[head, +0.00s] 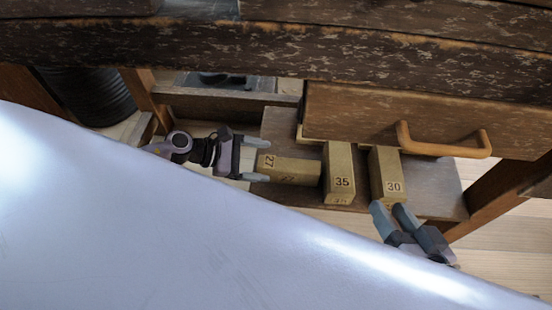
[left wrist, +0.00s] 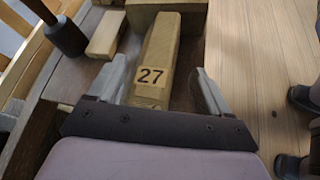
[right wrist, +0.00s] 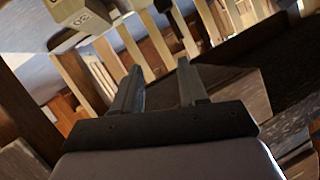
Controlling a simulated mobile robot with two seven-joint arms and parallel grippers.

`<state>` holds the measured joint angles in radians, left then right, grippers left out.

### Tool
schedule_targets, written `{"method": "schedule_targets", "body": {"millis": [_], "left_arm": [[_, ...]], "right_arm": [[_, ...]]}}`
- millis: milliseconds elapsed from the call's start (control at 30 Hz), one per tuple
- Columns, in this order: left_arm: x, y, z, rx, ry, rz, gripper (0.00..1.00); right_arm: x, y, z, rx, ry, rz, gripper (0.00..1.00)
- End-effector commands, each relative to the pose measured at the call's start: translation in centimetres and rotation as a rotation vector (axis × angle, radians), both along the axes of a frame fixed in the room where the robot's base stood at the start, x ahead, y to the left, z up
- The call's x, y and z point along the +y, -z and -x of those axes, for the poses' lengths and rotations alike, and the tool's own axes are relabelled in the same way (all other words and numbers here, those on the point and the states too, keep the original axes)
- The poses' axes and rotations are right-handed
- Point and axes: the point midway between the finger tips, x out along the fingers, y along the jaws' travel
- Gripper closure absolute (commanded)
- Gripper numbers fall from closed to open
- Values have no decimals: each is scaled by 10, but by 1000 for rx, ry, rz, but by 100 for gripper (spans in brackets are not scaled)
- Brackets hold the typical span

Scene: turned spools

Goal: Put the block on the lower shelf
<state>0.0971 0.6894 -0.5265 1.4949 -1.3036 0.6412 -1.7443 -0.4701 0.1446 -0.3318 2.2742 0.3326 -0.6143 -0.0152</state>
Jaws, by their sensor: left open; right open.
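Several tan wooden blocks lie on the lower shelf (head: 440,190) under the table in the head view. They are block 27 (head: 295,171), block 35 (head: 339,165) and block 30 (head: 385,170). My left gripper (head: 262,160) is open at the near end of block 27. In the left wrist view the numbered end of block 27 (left wrist: 157,60) shows between the open fingers (left wrist: 160,78), with gaps on both sides. My right gripper (head: 390,207) is open and empty just below block 30's numbered end. The right wrist view shows block 30 (right wrist: 75,18) at upper left, outside the fingers (right wrist: 160,80).
A drawer with a wooden handle (head: 440,147) hangs over the shelf. The worn tabletop edge (head: 270,45) is above it. A dark ribbed cylinder (head: 90,95) stands at left. A smaller wood piece (left wrist: 105,35) lies left of block 27. Wooden legs (head: 500,205) flank the shelf.

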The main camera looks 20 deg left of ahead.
Motion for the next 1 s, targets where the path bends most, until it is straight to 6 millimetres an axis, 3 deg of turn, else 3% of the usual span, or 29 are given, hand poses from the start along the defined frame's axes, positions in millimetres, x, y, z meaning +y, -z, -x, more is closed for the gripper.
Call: {"method": "schedule_targets", "body": {"millis": [100, 300, 467, 567, 667, 800, 1000], "left_arm": [[20, -12, 13, 3, 0, -2, 21], [40, -24, 24, 2, 0, 0, 21], [32, -34, 26, 33, -53, 82, 21], [7, -52, 23, 133, -189, 293, 21], [-19, -79, 17, 328, -394, 632, 21], [-38, -109, 14, 713, -681, 1171, 21], [-52, -121, 28, 1403, -1005, 1896, 21]], "right_arm": [[-3, -7, -4, -15, 14, 20, 57], [-10, -7, -3, -18, 30, 49, 57], [-11, -1, 2, -2, 31, 56, 57], [-11, -1, 2, -4, 30, 58, 57], [-12, -1, 2, -6, 28, 60, 57], [-11, -1, 2, -5, 26, 61, 57], [-11, -2, 2, -8, 25, 60, 57]]}}
